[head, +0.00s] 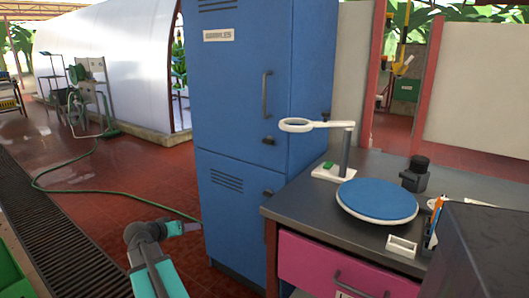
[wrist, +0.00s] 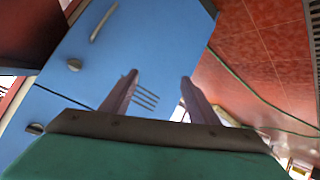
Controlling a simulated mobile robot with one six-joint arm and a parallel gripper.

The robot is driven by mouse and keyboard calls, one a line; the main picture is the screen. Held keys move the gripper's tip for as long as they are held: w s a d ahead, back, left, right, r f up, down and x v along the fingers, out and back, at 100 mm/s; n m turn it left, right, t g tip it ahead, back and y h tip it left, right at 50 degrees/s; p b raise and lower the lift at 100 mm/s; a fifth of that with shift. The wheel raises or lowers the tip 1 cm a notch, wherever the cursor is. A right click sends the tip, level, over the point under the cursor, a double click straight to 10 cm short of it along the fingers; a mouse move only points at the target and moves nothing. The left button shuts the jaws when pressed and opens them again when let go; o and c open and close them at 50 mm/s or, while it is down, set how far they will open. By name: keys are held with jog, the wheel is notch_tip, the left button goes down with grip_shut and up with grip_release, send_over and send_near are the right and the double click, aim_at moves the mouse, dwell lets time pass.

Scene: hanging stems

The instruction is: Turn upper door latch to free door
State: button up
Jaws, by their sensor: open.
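A tall blue cabinet (head: 225,110) has an upper and a lower door. The upper door's dark latch (head: 268,141) sits near its lower right corner, below a grey handle (head: 266,93). In the tilted, roughly upside-down wrist view, the upper latch (wrist: 35,128) appears at the lower left, below the gap between the doors. The lower door's latch (head: 268,192) also shows in the wrist view (wrist: 75,65). My gripper (wrist: 160,78) is open and empty, facing the lower door near its vent slits. It is left of and below the upper latch, apart from it.
A workbench (head: 300,205) stands right of the cabinet, with a magnifier lamp (head: 300,125), a blue round turntable (head: 377,199) and a pink drawer (head: 320,262). A green hose (head: 60,190) lies on the red tiled floor (head: 110,185), which is mostly clear at left.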

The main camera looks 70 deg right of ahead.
jog(key=s+d+r+m+g+h+b, duration=0.1)
jog(key=s+d+r+m+h+b, duration=0.1)
jog(key=s+d+r, duration=0.45)
jog(key=s+d+r+m+g+h+b, duration=0.15)
jog(key=d+r, duration=0.25)
jog(key=r, duration=0.5)
jog(key=m+g+h+b, duration=0.2)
jog(key=m+h+b, duration=0.1)
jog(key=m, duration=0.2)
send_near(266, 141)
jog(key=v, duration=0.5)
jog(key=shift+r+n+y, duration=0.25)
jog(key=shift+d, duration=0.15)
jog(key=shift+b+x, duration=0.6)
jog(key=shift+x, duration=6.2)
jog(key=c, duration=0.9)
jog(key=shift+a, duration=0.25)
jog(key=shift+c, duration=0.8)
jog(key=shift+d, duration=0.2)
